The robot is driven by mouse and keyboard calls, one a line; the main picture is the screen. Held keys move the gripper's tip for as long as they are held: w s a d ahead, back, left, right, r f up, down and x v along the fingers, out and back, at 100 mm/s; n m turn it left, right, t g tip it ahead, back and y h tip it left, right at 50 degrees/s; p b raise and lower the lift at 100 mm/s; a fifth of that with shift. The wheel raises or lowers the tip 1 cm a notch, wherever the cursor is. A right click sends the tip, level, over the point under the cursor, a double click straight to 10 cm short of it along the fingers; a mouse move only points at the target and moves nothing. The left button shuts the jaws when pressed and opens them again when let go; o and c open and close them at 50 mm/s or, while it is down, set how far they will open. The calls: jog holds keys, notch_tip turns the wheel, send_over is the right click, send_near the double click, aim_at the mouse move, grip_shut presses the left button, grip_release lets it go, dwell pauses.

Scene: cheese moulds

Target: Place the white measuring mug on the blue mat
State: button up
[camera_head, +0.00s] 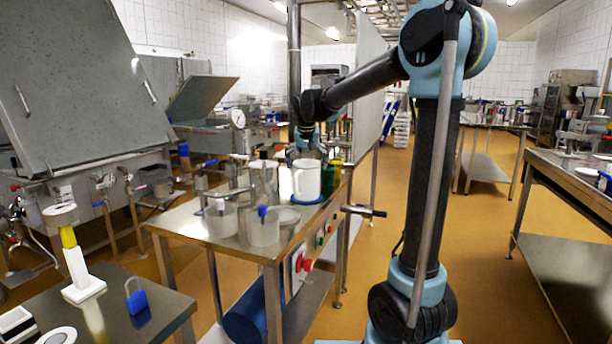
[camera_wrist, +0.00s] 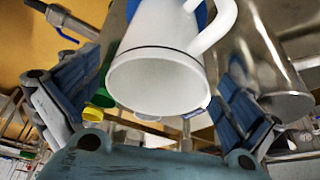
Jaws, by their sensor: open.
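The white measuring mug (camera_head: 307,178) stands upright on the round blue mat (camera_head: 308,201), near the right edge of the steel table. The mat's blue rim shows around the mug's base. In the wrist view the mug (camera_wrist: 158,72) fills the upper middle, its open rim facing me and its handle at upper right; a piece of the blue mat (camera_wrist: 203,14) shows behind it. My gripper (camera_head: 305,140) is open, above and behind the mug. In the wrist view its fingers (camera_wrist: 155,85) lie apart on either side of the mug, with visible gaps.
Clear containers (camera_head: 262,226) and metal vessels crowd the table left of the mug. A green container (camera_head: 327,178) stands close behind it on the right. A valve handle (camera_head: 365,210) juts from the table's right side. The floor to the right is free.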

aim_at(306, 179)
jog(key=v, duration=0.7)
jog(key=shift+s+d+f, duration=0.1)
jog(key=shift+d, duration=0.05)
jog(key=s+d+f+g, duration=0.1)
jog(key=s+d+f, duration=0.4)
jog(key=s+d, duration=0.35)
jog(key=s+d+f, duration=0.5)
jog(key=s+d, duration=0.3)
jog(key=s, duration=0.1)
jog(key=s+d+f, duration=0.3)
jog(key=s+f, duration=0.5)
jog(key=s, duration=0.1)
jog(key=s+d+f+g, duration=0.1)
jog(key=s+d+f, duration=0.3)
jog(key=s+f, duration=0.4)
jog(key=shift+s+f, duration=0.3)
jog(key=shift+s, duration=0.6)
